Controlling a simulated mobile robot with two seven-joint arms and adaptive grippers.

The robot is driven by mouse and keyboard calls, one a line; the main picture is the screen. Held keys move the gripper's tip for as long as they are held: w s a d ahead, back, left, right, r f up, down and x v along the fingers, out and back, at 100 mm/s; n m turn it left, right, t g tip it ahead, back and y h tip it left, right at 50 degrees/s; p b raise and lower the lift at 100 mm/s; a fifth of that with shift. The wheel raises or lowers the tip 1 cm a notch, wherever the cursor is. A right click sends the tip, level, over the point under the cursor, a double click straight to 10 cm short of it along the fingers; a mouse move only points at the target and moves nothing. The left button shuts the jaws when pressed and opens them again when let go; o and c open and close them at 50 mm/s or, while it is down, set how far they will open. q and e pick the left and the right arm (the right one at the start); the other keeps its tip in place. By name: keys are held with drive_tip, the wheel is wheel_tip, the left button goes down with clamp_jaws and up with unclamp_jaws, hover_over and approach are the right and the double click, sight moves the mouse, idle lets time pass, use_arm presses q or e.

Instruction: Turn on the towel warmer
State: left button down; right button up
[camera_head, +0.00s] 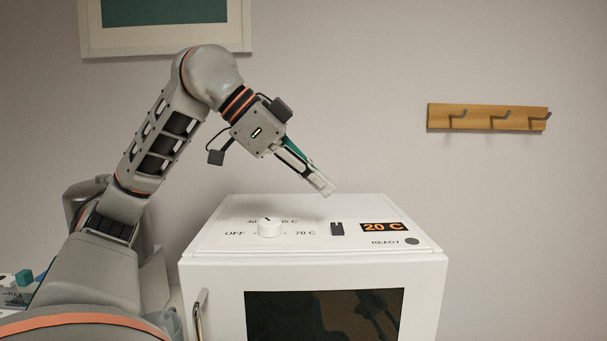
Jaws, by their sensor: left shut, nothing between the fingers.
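The towel warmer (215,290) is a white cabinet with a dark glass door window (323,316) and a handle (198,315) at the left of its front. On its top panel are a white round knob (270,228) with marks including OFF and 70 C, a small dark switch (337,229), an orange display (384,227) reading 20 C, and a dark round READY lamp (412,241). My left gripper (328,189) is shut and empty, tilted down above the rear of the panel, apart from the knob and switch. My right gripper is out of view.
A wooden rack (488,117) with three hooks is on the wall at the right. A framed picture (165,27) hangs at the upper left. Small items, one teal (24,277), are at the lower left edge. The space right of the warmer looks clear.

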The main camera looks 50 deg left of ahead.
sight(337, 229)
use_arm(q)
drive_tip(key=f, duration=0.1)
drive_tip(key=w+f+b, duration=0.1)
drive_tip(key=f, duration=0.1)
drive_tip(key=f+b, duration=0.1)
drive_tip(key=shift+w+d+f, duration=0.2)
drive_tip(key=shift+w+d, duration=0.05)
drive_tip(key=shift+w, duration=0.1)
drive_tip(key=shift+a+f+b, duration=0.15)
drive_tip(key=shift+f+b, duration=0.25)
drive_tip(key=shift+f, duration=0.05)
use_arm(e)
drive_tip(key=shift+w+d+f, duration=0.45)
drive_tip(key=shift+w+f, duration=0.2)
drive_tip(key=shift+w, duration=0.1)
